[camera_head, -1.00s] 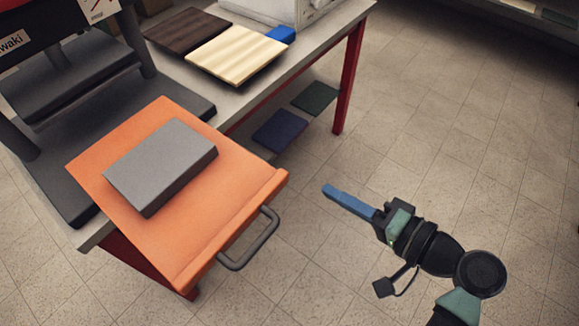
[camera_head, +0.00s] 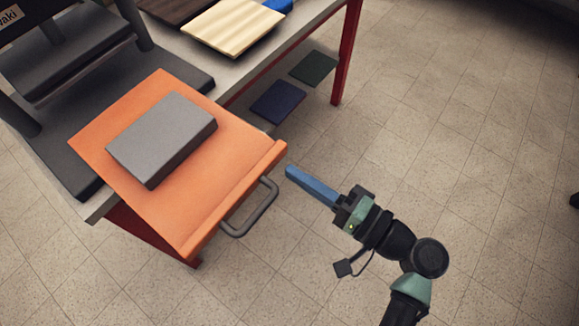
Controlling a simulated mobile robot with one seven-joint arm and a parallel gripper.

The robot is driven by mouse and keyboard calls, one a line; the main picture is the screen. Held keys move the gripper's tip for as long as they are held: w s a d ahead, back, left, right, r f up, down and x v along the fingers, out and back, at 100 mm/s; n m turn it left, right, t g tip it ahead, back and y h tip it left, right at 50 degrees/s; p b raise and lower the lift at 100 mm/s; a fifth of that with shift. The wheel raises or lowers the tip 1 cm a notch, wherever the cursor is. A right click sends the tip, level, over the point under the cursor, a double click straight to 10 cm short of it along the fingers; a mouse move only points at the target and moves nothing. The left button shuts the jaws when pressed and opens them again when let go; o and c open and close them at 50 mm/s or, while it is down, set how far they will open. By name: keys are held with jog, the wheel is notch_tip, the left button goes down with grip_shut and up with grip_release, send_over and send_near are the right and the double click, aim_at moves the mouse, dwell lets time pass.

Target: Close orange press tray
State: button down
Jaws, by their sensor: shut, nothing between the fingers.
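The orange press tray (camera_head: 225,165) is pulled out from the dark press and juts past the table's front edge. A grey block (camera_head: 162,138) lies on it. A dark grey bar handle (camera_head: 252,212) is fixed to the tray's front lip. My gripper (camera_head: 291,173) has blue fingers that are shut with nothing between them. It is to the right of the tray's front right corner, apart from both tray and handle in the picture. Its fingers point up and left, toward the tray.
The dark press (camera_head: 75,65) stands on the table (camera_head: 235,95) at the left. A light striped board (camera_head: 233,27) lies at the back beside a dark board. Dark blue (camera_head: 278,101) and green (camera_head: 314,67) pieces lie on a lower shelf.

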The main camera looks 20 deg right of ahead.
aim_at(176, 95)
jog(key=shift+x, duration=1.25)
jog(key=b+x, duration=0.6)
jog(key=x, duration=2.2)
jog(key=shift+f, duration=0.1)
jog(key=shift+w+a, duration=0.15)
jog(key=shift+r, duration=0.35)
jog(key=shift+a, duration=0.15)
